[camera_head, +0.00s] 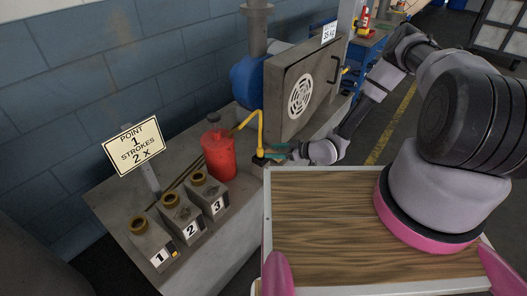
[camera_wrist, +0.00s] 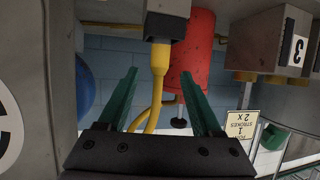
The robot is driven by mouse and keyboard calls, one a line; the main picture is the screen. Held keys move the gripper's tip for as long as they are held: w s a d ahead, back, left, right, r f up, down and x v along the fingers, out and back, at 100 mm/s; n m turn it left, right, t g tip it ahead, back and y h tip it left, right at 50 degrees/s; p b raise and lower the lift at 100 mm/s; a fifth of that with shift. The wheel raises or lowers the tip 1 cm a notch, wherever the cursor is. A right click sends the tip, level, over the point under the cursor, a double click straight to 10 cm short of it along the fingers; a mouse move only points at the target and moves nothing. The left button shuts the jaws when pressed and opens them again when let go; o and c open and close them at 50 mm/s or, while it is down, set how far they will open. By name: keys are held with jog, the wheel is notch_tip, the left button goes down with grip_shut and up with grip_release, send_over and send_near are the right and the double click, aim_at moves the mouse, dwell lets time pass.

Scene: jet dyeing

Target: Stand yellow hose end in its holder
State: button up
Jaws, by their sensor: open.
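The yellow hose (camera_head: 261,130) rises upright from a small black block (camera_head: 258,160) on the grey bench, then bends over to the left. The wrist view is upside down. There the thicker yellow hose end (camera_wrist: 160,62) meets the black block (camera_wrist: 165,27), which looks like its holder; how deep it sits inside is hidden. My gripper (camera_head: 277,152) is beside the hose, low over the bench. Its green fingers (camera_wrist: 160,76) are open, with the hose end showing between their tips and a gap on both sides.
A red container (camera_head: 219,154) stands left of the hose, close behind it. Numbered blocks with brass rings (camera_head: 184,213) and a sign (camera_head: 134,145) are further left. A grey box with a round vent (camera_head: 300,90) stands right of the hose. A wooden-topped surface (camera_head: 330,215) is in front.

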jog(key=w+d+r+m+h, duration=0.1)
jog(key=w+d+r+h, duration=0.2)
jog(key=w+d+r, duration=0.35)
jog(key=w+d+r+m+h, duration=0.1)
jog(key=w+d+r+h, duration=0.3)
jog(key=d+r, duration=0.5)
jog(key=s+d+r+m+h, duration=0.1)
jog(key=d+r+m+h, duration=0.15)
jog(key=r, duration=0.85)
jog(key=s+d+r+m+h, duration=0.15)
jog(key=d+r, duration=0.25)
jog(key=r, duration=0.8)
jog(key=s+d+r+m+h, duration=0.2)
jog(key=s+r+m, duration=0.3)
jog(key=s+r, duration=0.7)
jog(key=s+a+r+m+y, duration=0.1)
jog(key=s+r+m, duration=0.2)
jog(key=s, duration=0.6)
jog(key=s+a+r+m+y, duration=0.2)
jog(key=s+r, duration=0.6)
jog(key=s, duration=0.1)
jog(key=shift+s+a+r+m+t, duration=0.15)
jog(key=shift+s+a+m+t, duration=0.15)
jog(key=shift+m+t, duration=0.1)
